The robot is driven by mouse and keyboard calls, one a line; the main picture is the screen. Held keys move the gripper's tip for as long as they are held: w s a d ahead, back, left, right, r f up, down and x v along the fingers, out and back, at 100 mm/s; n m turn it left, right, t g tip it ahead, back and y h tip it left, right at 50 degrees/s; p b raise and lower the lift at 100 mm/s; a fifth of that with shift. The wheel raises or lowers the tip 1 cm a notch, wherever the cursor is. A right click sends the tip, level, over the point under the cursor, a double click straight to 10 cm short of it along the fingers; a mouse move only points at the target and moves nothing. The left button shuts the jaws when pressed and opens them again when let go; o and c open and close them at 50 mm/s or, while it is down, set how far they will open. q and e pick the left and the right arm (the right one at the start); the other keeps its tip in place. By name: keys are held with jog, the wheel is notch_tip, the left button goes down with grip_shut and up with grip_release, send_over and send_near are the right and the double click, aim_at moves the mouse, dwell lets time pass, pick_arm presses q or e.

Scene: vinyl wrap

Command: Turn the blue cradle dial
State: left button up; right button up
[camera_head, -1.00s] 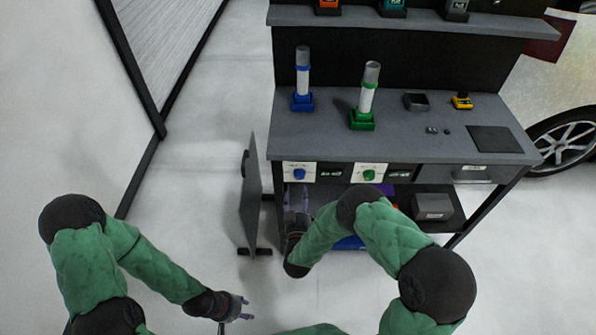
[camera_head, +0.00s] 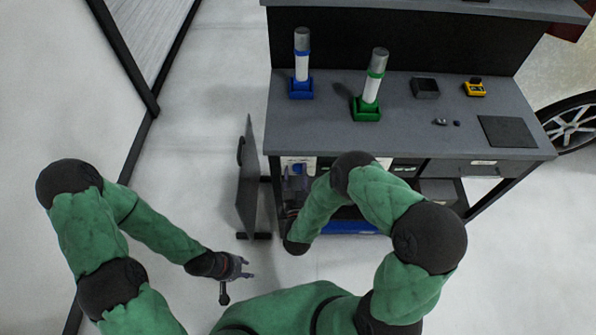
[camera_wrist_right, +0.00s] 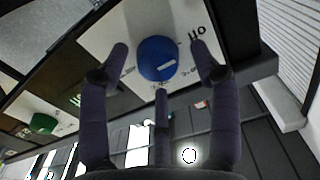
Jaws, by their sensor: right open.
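The blue dial (camera_wrist_right: 157,58) is a round knob with a white bar mark, on a white labelled plate (camera_wrist_right: 108,36). In the head view the dial (camera_head: 297,168) is mostly hidden by my right gripper (camera_head: 295,182). In the right wrist view, my right gripper (camera_wrist_right: 159,68) is open, with fingers on both sides of the dial and a third below it. I cannot tell whether they touch it. The blue cradle (camera_head: 301,88) holds an upright roll on the bench top above. My left gripper (camera_head: 249,267) is open and empty, away from the bench at lower left.
The green cradle (camera_head: 367,108) with its tilted roll stands to the right. A green dial (camera_wrist_right: 43,123) is on the neighbouring plate. An upright grey panel (camera_head: 249,190) stands left of my right forearm.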

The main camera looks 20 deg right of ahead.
jog(key=c, duration=1.1)
